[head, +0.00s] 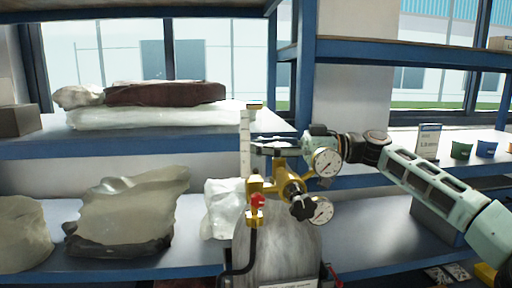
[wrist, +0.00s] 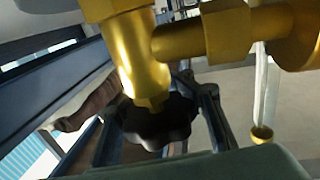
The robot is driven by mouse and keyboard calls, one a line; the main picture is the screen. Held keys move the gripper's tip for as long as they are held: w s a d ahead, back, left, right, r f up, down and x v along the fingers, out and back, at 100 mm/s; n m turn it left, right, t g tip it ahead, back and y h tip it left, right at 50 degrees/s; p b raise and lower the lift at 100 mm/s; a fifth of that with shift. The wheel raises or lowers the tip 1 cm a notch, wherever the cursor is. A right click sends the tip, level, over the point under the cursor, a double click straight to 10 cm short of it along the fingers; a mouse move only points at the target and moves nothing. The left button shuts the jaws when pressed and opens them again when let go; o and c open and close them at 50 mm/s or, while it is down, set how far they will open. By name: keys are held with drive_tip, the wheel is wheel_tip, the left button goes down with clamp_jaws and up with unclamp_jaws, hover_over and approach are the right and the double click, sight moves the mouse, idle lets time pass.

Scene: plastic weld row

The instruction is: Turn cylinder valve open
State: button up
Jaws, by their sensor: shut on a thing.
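A grey gas cylinder (head: 278,255) stands in front of the shelves, with a brass valve and regulator (head: 283,178) on top. My gripper (head: 270,147) reaches in from the right at the top of the valve. Its jaws are shut on the black valve knob (wrist: 158,122), which shows at the end of the brass stem (wrist: 133,55) in the wrist view. The knob is mostly hidden by the fingers in the head view, and the finger contact is hidden in the wrist view. How far the valve is turned cannot be told.
Two round gauges (head: 327,162), a black regulator knob (head: 303,207), a red knob (head: 258,201) and a clear upright tube (head: 245,150) crowd the space near my gripper. Wrapped bags (head: 130,210) lie on the left shelves. Small cups (head: 461,150) stand at right.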

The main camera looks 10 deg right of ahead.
drive_tip(key=shift+d+g, duration=0.15)
drive_tip(key=shift+g, duration=0.15)
drive_tip(key=shift+c, duration=0.2)
drive_tip(key=n+g, duration=0.1)
drive_tip(key=s+n+g, duration=0.1)
drive_tip(key=g, duration=0.1)
drive_tip(key=n+g, duration=0.1)
drive_tip(key=g, duration=0.1)
drive_tip(key=shift+s+r+n, duration=0.1)
drive_tip(key=shift+s+n, duration=0.15)
drive_tip(key=shift+n, duration=0.15)
drive_tip(key=shift+s+d+n+g+h+p, duration=0.1)
drive_tip(key=shift+s+n+g+h, duration=0.2)
drive_tip(key=shift+n+g, duration=0.5)
drive_tip(key=shift+s+d+n+g+h+p, duration=0.15)
drive_tip(key=shift+s+n+g, duration=0.2)
drive_tip(key=shift+g, duration=0.7)
drive_tip(key=shift+s+n+g+h+p, duration=0.1)
drive_tip(key=shift+s+n+g+h, duration=0.15)
drive_tip(key=shift+n+g, duration=0.55)
drive_tip(key=shift+s+g, duration=0.1)
drive_tip(key=shift+g, duration=0.35)
drive_tip(key=shift+c, duration=0.3)
drive_tip(key=o, duration=1.3)
drive_tip(key=shift+d, duration=0.1)
drive_tip(key=shift+o, duration=0.2)
drive_tip(key=shift+m+t, duration=0.25)
drive_tip(key=shift+t, duration=0.15)
